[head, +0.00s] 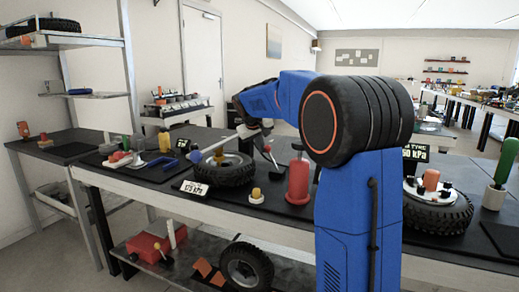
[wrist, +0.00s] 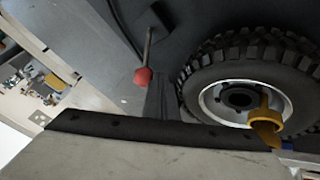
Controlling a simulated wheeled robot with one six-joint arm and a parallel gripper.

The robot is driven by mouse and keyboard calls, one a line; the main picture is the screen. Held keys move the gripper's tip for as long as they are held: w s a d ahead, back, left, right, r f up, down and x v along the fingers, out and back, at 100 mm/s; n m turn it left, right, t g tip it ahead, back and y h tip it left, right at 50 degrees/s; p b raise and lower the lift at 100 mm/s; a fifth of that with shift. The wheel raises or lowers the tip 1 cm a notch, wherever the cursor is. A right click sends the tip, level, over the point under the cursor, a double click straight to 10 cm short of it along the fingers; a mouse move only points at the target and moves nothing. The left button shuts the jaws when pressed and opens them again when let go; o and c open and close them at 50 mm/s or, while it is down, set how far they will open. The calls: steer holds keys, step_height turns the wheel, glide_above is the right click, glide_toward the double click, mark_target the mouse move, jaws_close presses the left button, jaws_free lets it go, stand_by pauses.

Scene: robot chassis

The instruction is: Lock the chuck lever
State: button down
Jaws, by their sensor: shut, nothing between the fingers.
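A lever with a red ball knob stands beside the tire; its knob (head: 267,149) shows in the head view. In the wrist view, the red knob (wrist: 143,76) is at the end of a thin dark rod, apart from the tire (wrist: 250,75). I take this to be the chuck lever. The tire (head: 232,173) lies on the bench with a pale metal rim. My gripper (head: 252,130) is shut and empty, above and behind the tire, close to the lever. Its fingertips are small and partly hidden; I cannot tell whether they touch the lever.
A yellow piece (wrist: 264,124) sits at the hub in the wrist view. A second tire (head: 440,215) lies right of my arm.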

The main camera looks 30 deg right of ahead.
steer(key=shift+s+d, duration=0.1)
steer(key=shift+s+d+r+m+t+y, duration=0.3)
steer(key=shift+s+d+t+y, duration=0.1)
steer(key=shift+s, duration=0.15)
steer(key=shift+s+d+r+m+t+y, duration=0.2)
steer(key=shift+s+d+r+t+y, duration=0.1)
steer(key=shift+s+d+t, duration=0.15)
steer(key=shift+s+d+r, duration=0.1)
steer(key=shift+s+d, duration=0.6)
steer(key=shift+s, duration=0.25)
steer(key=shift+s+d, duration=0.65)
steer(key=shift+s, duration=0.3)
steer(key=shift+r, duration=0.15)
steer(key=shift+r, duration=0.7)
